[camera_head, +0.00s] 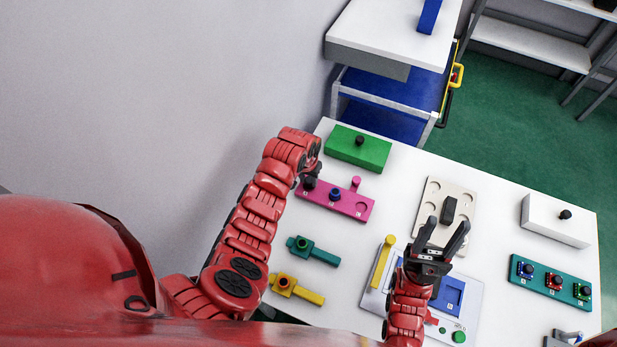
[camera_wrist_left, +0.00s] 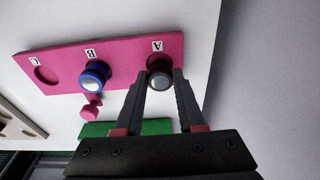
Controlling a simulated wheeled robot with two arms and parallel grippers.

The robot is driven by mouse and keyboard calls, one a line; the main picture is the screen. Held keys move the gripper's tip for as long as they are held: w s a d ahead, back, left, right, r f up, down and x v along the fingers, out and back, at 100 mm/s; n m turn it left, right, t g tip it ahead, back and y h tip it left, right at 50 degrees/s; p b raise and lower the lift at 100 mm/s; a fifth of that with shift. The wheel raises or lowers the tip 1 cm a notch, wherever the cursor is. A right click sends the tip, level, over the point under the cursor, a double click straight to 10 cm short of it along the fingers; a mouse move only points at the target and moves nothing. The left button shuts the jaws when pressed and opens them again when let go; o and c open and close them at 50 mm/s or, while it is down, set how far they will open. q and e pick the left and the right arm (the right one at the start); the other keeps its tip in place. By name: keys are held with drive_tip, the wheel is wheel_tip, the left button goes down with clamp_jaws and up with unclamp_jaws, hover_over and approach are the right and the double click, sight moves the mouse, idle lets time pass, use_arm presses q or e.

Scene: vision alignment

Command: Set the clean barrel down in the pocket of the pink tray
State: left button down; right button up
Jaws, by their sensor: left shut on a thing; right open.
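The pink tray (camera_head: 346,205) lies on the white table, with pockets marked A, B and C. My left gripper (camera_wrist_left: 161,75) is shut on a dark red and black barrel (camera_wrist_left: 160,66) with a grey round face, at pocket A. Whether that barrel touches the pocket floor is hidden. A blue barrel (camera_wrist_left: 94,76) stands in pocket B, and pocket C (camera_wrist_left: 46,75) is empty. In the head view the left gripper (camera_head: 309,181) is at the tray's left end. My right gripper (camera_head: 443,236) is open and empty above the table, near a beige plate (camera_head: 434,190).
A green box (camera_head: 374,152) with a black knob lies behind the tray. Teal (camera_head: 325,256) and yellow (camera_head: 310,295) handled tools lie in front. A white-and-blue panel (camera_head: 448,295) is under my right gripper. A teal holder (camera_head: 541,282) and white box (camera_head: 540,221) are at the right.

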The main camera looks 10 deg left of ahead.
use_arm(q)
drive_tip(key=shift+f, duration=0.1)
drive_tip(key=c, duration=1)
unclamp_jaws()
drive_tip(key=shift+f, duration=0.1)
drive_tip(key=o, duration=0.5)
